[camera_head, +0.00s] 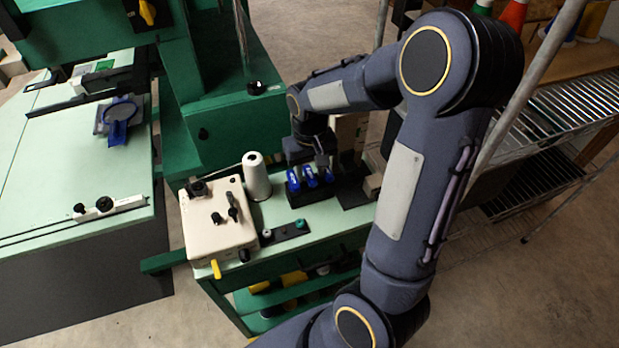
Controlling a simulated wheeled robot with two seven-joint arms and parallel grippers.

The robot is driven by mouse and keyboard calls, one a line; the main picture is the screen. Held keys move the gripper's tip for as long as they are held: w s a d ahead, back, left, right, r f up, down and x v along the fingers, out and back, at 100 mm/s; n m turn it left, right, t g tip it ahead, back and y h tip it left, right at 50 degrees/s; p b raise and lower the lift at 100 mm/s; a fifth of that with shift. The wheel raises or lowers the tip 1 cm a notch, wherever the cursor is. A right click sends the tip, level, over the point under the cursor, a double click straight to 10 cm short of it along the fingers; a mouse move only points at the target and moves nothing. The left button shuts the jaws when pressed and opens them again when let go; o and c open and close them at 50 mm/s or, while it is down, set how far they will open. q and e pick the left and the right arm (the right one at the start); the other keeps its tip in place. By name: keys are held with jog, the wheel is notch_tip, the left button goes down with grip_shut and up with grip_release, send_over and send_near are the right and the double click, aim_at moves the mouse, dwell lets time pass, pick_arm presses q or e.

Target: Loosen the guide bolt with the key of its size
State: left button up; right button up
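Several blue-handled tools (310,178), which look like the keys, stand side by side in a black holder (300,199) on the green cart. My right gripper (322,160) points down just above and behind them. It is too small and dark to tell whether its fingers are open, or whether they touch a key. A pale guide bar (128,204) with black round knobs lies at the front edge of the light green table; I cannot tell which part is the guide bolt. My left gripper is not in view.
A beige box with black knobs (212,225) and a white thread cone (257,176) stand left of the holder on the cart top (320,220). A green machine (225,125) rises behind. A wire shelf (560,110) stands at right. The light green table (70,160) is mostly clear.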

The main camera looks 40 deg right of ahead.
aim_at(310, 173)
grip_shut()
jog(key=shift+r, duration=0.15)
jog(key=shift+r+p, duration=2.65)
jog(key=shift+r, duration=0.4)
